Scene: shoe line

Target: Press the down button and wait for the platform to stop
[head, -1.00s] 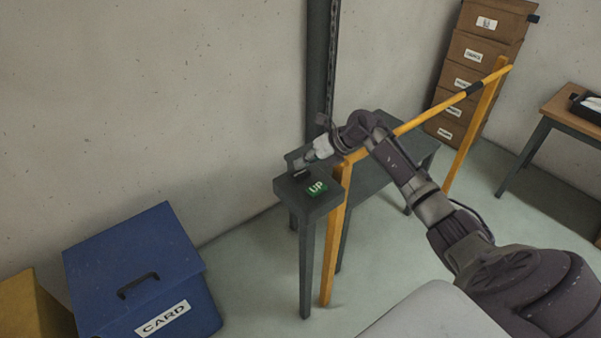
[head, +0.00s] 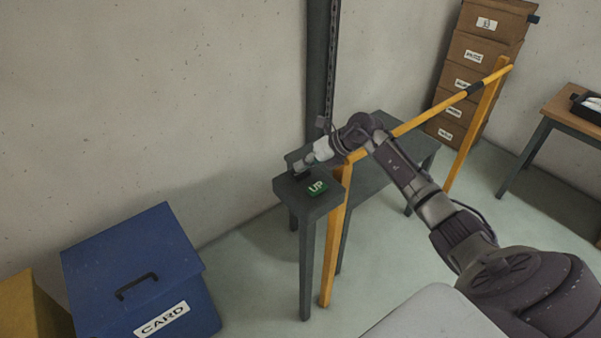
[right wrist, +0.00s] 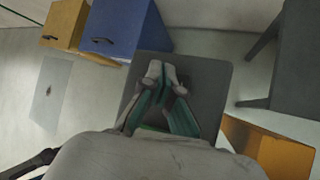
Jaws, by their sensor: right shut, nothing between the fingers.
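The control stand (head: 325,205) is a small dark grey post-legged box with a green UP button (head: 317,187) on its top. My right gripper (head: 299,170) is shut and empty, pointing down at the stand's top, left of and behind the UP button. I see no down button; the gripper may cover that spot. In the right wrist view the closed fingertips (right wrist: 157,70) are over the stand's dark top (right wrist: 205,80); contact cannot be told. A grey platform (head: 375,165) lies behind the yellow rail, by a dark mast (head: 322,60). My left gripper is not in view.
A yellow guard rail (head: 428,116) runs close to my right arm. A blue CARD bin (head: 135,260) stands at left beside a yellow bin (head: 30,310).

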